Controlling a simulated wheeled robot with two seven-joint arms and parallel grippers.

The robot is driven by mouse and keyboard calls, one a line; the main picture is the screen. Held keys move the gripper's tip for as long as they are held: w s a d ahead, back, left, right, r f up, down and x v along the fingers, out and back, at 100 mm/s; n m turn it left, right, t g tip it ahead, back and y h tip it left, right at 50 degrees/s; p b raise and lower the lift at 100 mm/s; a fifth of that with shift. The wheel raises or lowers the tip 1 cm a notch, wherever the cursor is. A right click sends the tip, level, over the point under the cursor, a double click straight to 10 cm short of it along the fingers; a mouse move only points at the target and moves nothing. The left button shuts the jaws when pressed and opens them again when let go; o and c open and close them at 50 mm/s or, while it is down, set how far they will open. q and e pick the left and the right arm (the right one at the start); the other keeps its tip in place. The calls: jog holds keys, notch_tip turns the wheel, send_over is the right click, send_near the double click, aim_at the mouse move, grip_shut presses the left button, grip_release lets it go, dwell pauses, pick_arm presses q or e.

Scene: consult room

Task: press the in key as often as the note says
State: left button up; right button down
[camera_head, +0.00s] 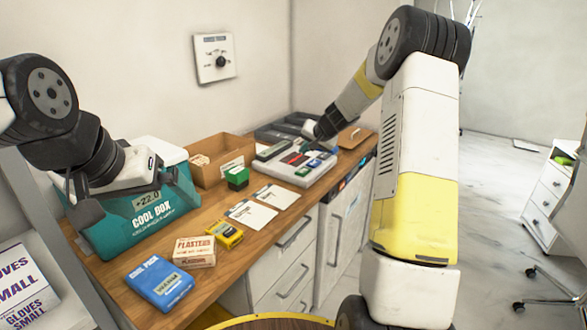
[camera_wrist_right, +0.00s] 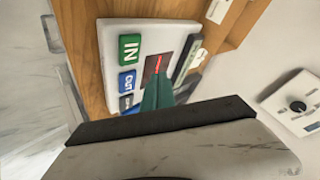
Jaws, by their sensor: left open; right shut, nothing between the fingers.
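The key unit (camera_head: 283,171) is a pale panel on the wooden counter, with coloured keys too small to read in the head view. In the right wrist view the green IN key (camera_wrist_right: 130,47) sits above a blue OUT key (camera_wrist_right: 127,82) and a darker key. My right gripper (camera_wrist_right: 157,92) is shut and empty, its teal fingers over the unit, right of the keys in that view. I cannot tell whether they touch it. Two white papers (camera_head: 252,213) (camera_head: 277,195) lie on the counter; their writing is unreadable. My left gripper (camera_head: 132,198) is open in front of the cool box.
The teal cool box (camera_head: 150,219) stands at the left. A cardboard box (camera_head: 208,177), green block (camera_head: 237,177), yellow pack (camera_head: 226,235), plasters box (camera_head: 194,252) and blue cool pack (camera_head: 160,283) crowd the counter. A dial plate (camera_head: 214,58) is on the wall.

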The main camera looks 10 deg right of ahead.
aim_at(305, 172)
dwell(0.5)
notch_tip(305, 172, up, 4)
jog(key=m+y, duration=0.1)
jog(key=m, duration=1.6)
jog(key=shift+f, duration=0.1)
jog(key=shift+f, duration=4.4)
jog(key=shift+d+f, duration=0.1)
jog(key=shift+f, duration=0.35)
